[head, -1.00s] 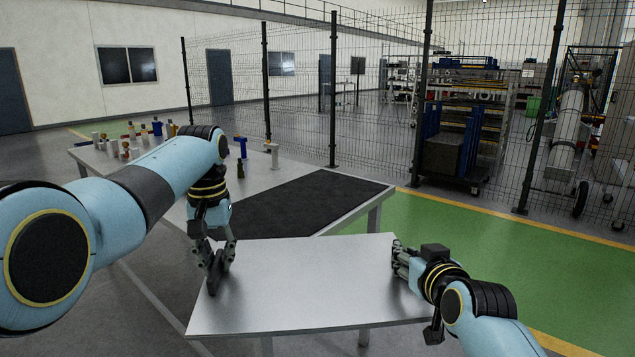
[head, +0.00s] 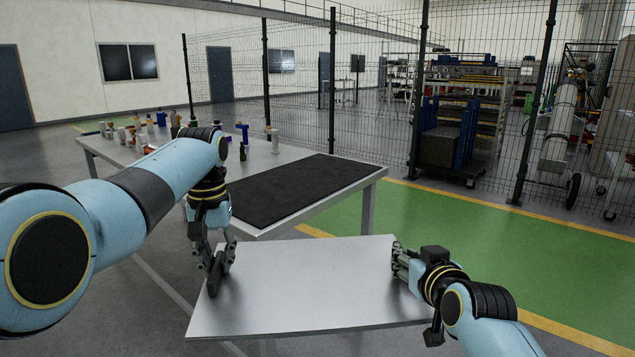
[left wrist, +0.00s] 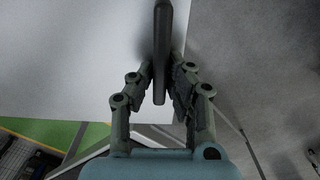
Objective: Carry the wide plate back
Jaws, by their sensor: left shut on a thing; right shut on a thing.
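The wide plate (head: 310,285) is a flat, light grey sheet held level in front of me in the head view. My left gripper (head: 215,272) is shut at the plate's left edge, on what looks like a dark upright grip there. That dark grip (left wrist: 159,55) stands between the fingers of my left gripper (left wrist: 163,82) in the left wrist view, with the pale plate to its left. My right gripper (head: 402,262) is shut on the plate's right edge. Its fingertips partly hide that edge.
A table (head: 290,210) with a black mat (head: 300,190) stands beyond the plate. Several bottles and tools stand on its far part. A mesh fence (head: 380,90) runs behind it. Green floor (head: 440,240) lies open to the right.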

